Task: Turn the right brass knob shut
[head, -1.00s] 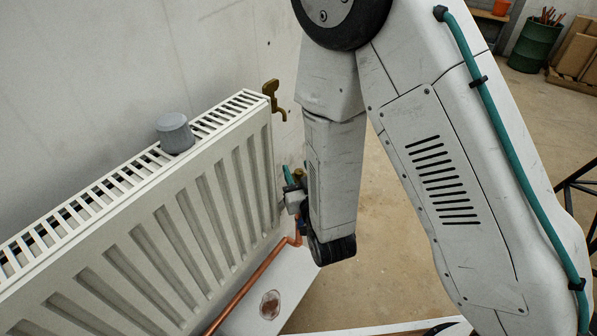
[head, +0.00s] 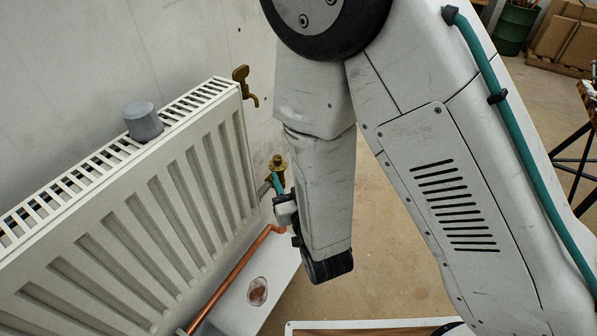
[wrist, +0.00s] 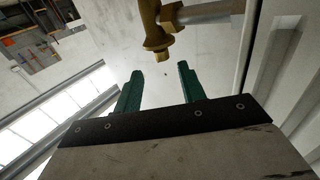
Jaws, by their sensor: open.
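The right brass knob (head: 278,162) sits on a valve low by the right end of the white radiator (head: 215,165), with a grey stub toward the radiator. My gripper (head: 279,184) is just below it in the head view, partly hidden behind my arm; one teal finger shows. In the wrist view my two teal fingers (wrist: 160,71) are apart with nothing between them. A brass fitting (wrist: 154,28) with a grey stub appears beyond the fingertips, cut off by the top edge; it looks like the same valve. The fingers do not appear to touch it.
A grey cap (head: 143,122) stands on the radiator top. A copper pipe (head: 236,270) runs below along a white ledge. Open floor (head: 385,250) lies to the right.

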